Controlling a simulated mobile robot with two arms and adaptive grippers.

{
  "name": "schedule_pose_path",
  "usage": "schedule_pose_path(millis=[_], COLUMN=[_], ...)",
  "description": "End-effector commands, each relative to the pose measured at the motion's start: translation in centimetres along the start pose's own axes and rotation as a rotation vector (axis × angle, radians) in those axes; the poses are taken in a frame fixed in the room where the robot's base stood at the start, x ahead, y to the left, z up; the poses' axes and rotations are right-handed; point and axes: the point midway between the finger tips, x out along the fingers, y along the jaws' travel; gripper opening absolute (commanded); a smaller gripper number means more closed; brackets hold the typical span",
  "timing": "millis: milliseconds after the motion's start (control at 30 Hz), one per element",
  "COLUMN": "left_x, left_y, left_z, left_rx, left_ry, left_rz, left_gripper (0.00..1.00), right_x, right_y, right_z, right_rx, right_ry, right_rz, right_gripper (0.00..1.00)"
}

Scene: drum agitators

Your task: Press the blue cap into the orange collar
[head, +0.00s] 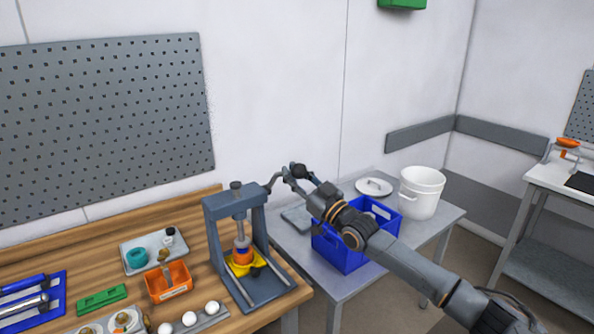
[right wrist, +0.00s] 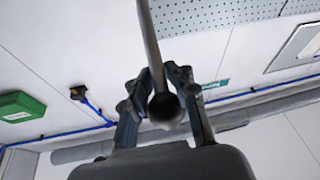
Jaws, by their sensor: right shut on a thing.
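A grey lever press (head: 264,284) stands at the right end of the wooden bench. Its ram (head: 240,221) is down over an orange collar (head: 241,257), which sits in a yellow holder (head: 245,268) on the press base. I cannot make out the blue cap; the ram end covers the collar's top. My right gripper (head: 291,175) is shut on the press lever (head: 272,182), right of the press head. In the right wrist view the lever (right wrist: 151,40) runs between the fingers (right wrist: 158,84), with its dark ball end (right wrist: 165,108) towards the palm. My left gripper is out of view.
Left of the press are an orange bin (head: 170,287), a grey tray (head: 134,246) and a rack with white balls (head: 207,318). Right of it, a grey table (head: 345,284) bears a blue crate (head: 342,252), a white bucket (head: 420,194) and its lid (head: 374,187).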

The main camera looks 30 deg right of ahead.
Motion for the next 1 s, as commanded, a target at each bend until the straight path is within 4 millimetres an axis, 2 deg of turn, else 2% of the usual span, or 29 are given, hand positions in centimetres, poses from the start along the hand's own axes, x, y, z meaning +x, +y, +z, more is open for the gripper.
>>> schedule_pose_path(millis=[33, 200, 400, 500, 700, 1000], left_x=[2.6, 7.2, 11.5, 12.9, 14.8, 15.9], left_y=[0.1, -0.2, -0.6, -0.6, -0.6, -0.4], left_z=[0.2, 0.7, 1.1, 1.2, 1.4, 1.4], left_rx=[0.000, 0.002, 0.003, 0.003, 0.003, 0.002], left_ry=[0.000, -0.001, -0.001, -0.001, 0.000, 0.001], left_rz=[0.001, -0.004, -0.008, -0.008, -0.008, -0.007], left_gripper=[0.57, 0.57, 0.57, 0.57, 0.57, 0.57], right_x=[-1.0, -2.6, -4.2, -4.8, -5.8, -6.6], right_y=[-0.2, -0.7, -1.1, -1.3, -1.6, -2.0], right_z=[1.6, 3.0, 4.4, 5.0, 6.2, 7.6], right_rx=[-0.005, -0.024, -0.044, -0.055, -0.056, -0.053], right_ry=[0.037, 0.162, 0.302, 0.366, 0.361, 0.361], right_rz=[0.009, 0.026, 0.045, 0.053, 0.051, 0.049], right_gripper=[0.00, 0.00, 0.00, 0.00, 0.00, 0.00])
